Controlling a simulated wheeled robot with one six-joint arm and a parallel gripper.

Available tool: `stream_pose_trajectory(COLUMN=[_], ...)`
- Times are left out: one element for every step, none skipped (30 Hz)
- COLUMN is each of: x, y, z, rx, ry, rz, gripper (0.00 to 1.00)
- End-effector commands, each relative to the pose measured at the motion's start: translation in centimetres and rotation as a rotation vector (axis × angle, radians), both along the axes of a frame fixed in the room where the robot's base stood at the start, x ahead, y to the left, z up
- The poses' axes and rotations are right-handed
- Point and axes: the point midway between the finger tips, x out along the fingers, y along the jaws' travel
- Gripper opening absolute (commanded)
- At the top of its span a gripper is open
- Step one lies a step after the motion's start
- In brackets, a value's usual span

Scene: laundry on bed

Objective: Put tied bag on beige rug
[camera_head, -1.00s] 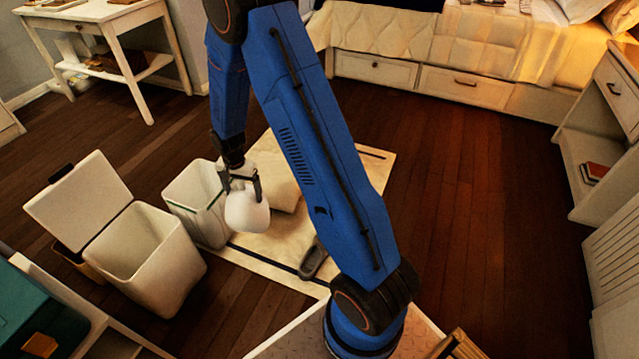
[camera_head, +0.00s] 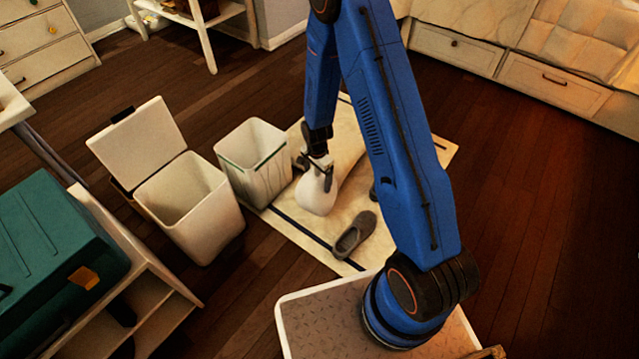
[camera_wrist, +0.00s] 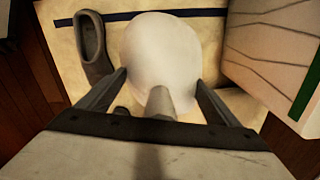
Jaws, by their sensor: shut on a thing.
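The tied bag (camera_head: 316,196) is white and rounded, with its gathered neck upward in my gripper (camera_head: 325,170). My gripper is shut on that neck. The beige rug (camera_head: 300,228) with dark stripes lies on the floor beneath the bag. In the wrist view the bag (camera_wrist: 165,45) sits between the fingers with the rug (camera_wrist: 62,50) below it. I cannot tell whether the bag's underside touches the rug. My arm hides part of the rug.
A grey slipper (camera_head: 355,235) lies on the rug near its front edge. An open white bin (camera_head: 253,165) with a green stripe stands close left of the bag. A lidded bin (camera_head: 190,205) stands open farther left. Dark floor (camera_head: 530,230) at right is clear.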

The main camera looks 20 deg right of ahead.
Motion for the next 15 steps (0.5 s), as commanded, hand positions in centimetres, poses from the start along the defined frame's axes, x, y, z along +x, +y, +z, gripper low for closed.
stream_pose_trajectory(x=[0.0, 0.0, 0.0, 0.0, 0.0, 0.0, 0.0, -0.1, -0.1, -0.1, -0.1, -0.1, -0.1, -0.1, 0.0], y=[0.0, 0.0, 0.0, 0.0, 0.0, 0.0, 0.0, 0.0, 0.0, 0.0, 0.0, 0.0, 0.0, 0.0, 0.0], z=[-0.2, -0.3, -0.4, -0.5, -0.7, -1.0, -1.3, -1.7, -2.2, -2.6, -2.9, -3.4, -3.7, -4.0, -4.2], rx=[0.000, 0.000, 0.000, 0.000, 0.000, 0.000, 0.000, 0.000, 0.000, 0.000, 0.000, 0.000, 0.000, 0.000, 0.000], ry=[0.000, 0.000, 0.000, 0.000, 0.001, 0.001, 0.002, 0.002, 0.002, 0.002, 0.002, 0.003, 0.003, 0.003, 0.001], rz=[0.000, 0.000, 0.000, 0.000, 0.000, 0.000, 0.000, 0.000, 0.000, 0.000, 0.000, 0.000, 0.000, 0.000, 0.000], gripper=[0.27, 0.27, 0.27, 0.27, 0.27, 0.27, 0.27, 0.27, 0.27, 0.27, 0.27, 0.27, 0.27, 0.27, 0.27])
